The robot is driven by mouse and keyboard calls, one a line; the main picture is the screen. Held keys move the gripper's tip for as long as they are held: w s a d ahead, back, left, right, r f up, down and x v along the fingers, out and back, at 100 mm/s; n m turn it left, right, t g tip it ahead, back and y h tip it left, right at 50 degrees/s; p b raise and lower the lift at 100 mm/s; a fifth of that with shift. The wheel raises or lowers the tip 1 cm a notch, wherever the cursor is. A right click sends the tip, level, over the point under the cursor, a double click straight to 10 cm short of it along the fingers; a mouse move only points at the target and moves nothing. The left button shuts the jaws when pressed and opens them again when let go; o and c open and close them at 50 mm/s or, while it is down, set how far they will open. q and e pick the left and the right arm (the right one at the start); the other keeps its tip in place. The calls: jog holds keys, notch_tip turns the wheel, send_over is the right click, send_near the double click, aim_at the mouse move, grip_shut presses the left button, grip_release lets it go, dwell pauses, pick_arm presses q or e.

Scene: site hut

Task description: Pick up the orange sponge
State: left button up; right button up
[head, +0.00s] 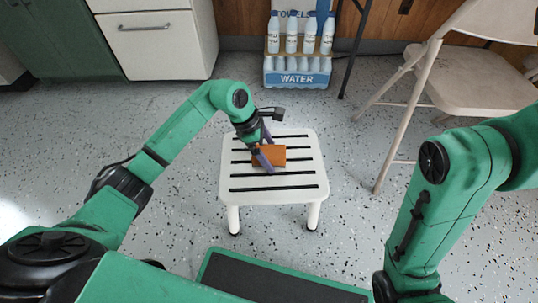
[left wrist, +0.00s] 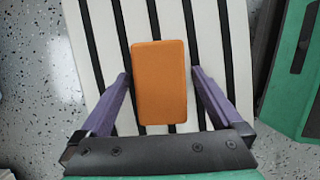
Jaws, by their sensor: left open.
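The orange sponge (head: 272,156) lies flat on a white stool (head: 235,170) with black strips across its top. In the left wrist view the sponge (left wrist: 158,82) is a rounded orange block near the middle. My left gripper (head: 263,150) is at the sponge, over the stool top. In the left wrist view its two purple fingers (left wrist: 161,78) are open, one on each side of the sponge, with a gap on both sides. My right arm comes in at the right of the head view, but its gripper is out of sight.
A rack of water bottles (head: 297,65) stands behind the stool against the wall. A beige folding chair (head: 480,80) is at the back right. A white cabinet (head: 155,40) and a green one (head: 60,40) are at the back left. Speckled floor is clear around the stool.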

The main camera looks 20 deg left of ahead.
pick_arm(q)
jog(key=c, duration=1.3)
